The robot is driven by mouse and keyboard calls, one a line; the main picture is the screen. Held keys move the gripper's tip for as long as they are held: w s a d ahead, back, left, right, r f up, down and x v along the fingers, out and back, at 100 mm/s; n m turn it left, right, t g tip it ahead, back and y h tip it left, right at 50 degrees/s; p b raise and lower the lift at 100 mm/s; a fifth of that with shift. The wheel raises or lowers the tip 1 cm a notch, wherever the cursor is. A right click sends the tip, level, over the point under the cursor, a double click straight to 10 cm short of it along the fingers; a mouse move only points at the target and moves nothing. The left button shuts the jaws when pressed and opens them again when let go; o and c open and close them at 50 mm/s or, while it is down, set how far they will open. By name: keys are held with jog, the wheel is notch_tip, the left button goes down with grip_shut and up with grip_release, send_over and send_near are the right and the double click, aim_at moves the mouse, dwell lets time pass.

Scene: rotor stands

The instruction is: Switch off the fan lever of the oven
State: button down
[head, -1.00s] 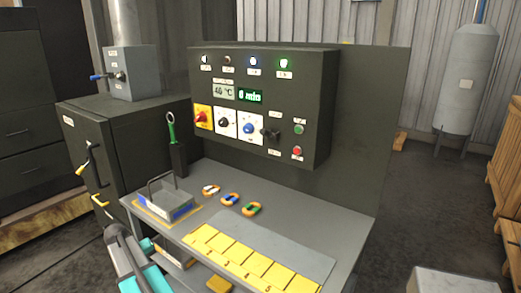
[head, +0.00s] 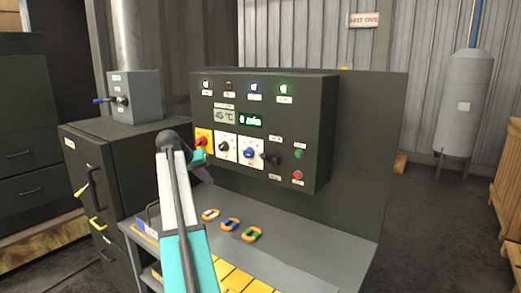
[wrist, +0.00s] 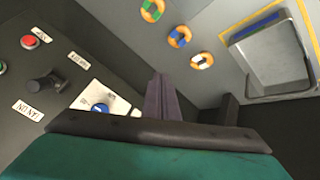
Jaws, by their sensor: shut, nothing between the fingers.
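The oven's dark control panel (head: 318,120) stands above the bench. The black fan lever (head: 268,158) sticks out from its lower right, between two small labels. It also shows in the wrist view (wrist: 46,84), at the left, near a label that reads FAN ON upside down. I cannot tell for sure which way the lever is set. My gripper (head: 207,180) is partly hidden by my arm, in front of the panel's lower left, apart from the lever. In the wrist view its fingers (wrist: 160,100) are shut with nothing between them.
Green (head: 299,154) and red (head: 297,175) buttons sit right of the lever. A blue dial (head: 248,155) is left of it. Several coloured rings, including a green one (head: 252,234), lie on the bench (head: 310,245). A metal tray (wrist: 275,60) stands on the bench.

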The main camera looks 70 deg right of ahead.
jog(key=s+d+r+m+h, duration=0.1)
jog(key=s+d+r+m, duration=0.1)
jog(key=s+r, duration=0.5)
jog(key=s+d+r+m+g, duration=0.1)
jog(key=s+d+r, duration=0.3)
jog(key=r, duration=1)
jog(key=s+m, duration=0.1)
jog(key=s, duration=0.2)
jog(key=shift+s+d+g+h, duration=0.15)
jog(key=shift+s+g+h, duration=0.15)
jog(key=shift+h, duration=0.1)
jog(key=shift+d, duration=0.15)
jog(key=p, duration=0.4)
send_over(268, 158)
jog(key=w, duration=0.3)
notch_tip(268, 158, down, 8)
jog(key=shift+s+f, duration=0.15)
jog(key=shift+f, duration=0.7)
